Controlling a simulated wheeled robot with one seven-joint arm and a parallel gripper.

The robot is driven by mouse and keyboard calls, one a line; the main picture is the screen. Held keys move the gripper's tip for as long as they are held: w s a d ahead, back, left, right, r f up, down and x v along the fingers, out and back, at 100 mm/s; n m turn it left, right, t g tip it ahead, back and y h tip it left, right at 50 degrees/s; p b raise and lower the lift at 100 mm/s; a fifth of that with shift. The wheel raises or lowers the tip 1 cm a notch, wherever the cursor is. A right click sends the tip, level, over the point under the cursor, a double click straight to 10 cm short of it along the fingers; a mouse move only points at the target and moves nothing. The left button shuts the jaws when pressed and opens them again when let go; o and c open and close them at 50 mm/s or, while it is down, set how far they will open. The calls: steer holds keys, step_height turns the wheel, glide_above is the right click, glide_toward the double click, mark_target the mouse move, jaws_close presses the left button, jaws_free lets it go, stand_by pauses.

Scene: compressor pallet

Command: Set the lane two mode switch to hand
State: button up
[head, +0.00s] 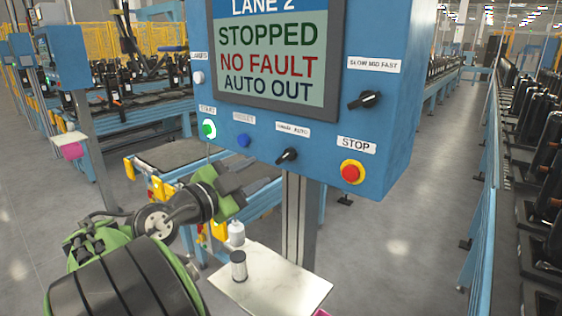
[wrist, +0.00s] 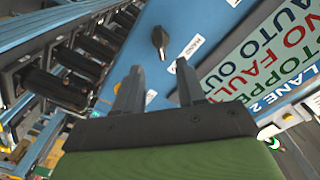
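The lane two panel (head: 395,140) carries a screen (head: 275,55) reading "LANE 2 STOPPED, NO FAULT, AUTO OUT". The mode switch (head: 287,155), a black knob under a hand/auto label (head: 292,130), sits low on the panel; its handle leans up and right, toward the auto side. It also shows in the wrist view (wrist: 160,40), beyond the fingertips, with the word "HAND" readable (wrist: 195,44). My gripper (head: 238,180) is below and left of the knob in the head view. In the wrist view (wrist: 160,82) its fingers are apart with nothing held, clear of the knob.
The green start button (head: 209,129), blue reset button (head: 243,140), red stop button (head: 351,171) and speed switch (head: 365,99) share the panel. A post (head: 298,220) stands below it. A small shelf (head: 290,285) holds a canister (head: 239,266).

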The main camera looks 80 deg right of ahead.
mark_target(282, 159)
steer(key=p+x, duration=0.2)
steer(key=x, duration=0.7)
steer(key=shift+s+d, duration=0.1)
steer(key=shift+d, duration=0.1)
steer(key=c, duration=0.7)
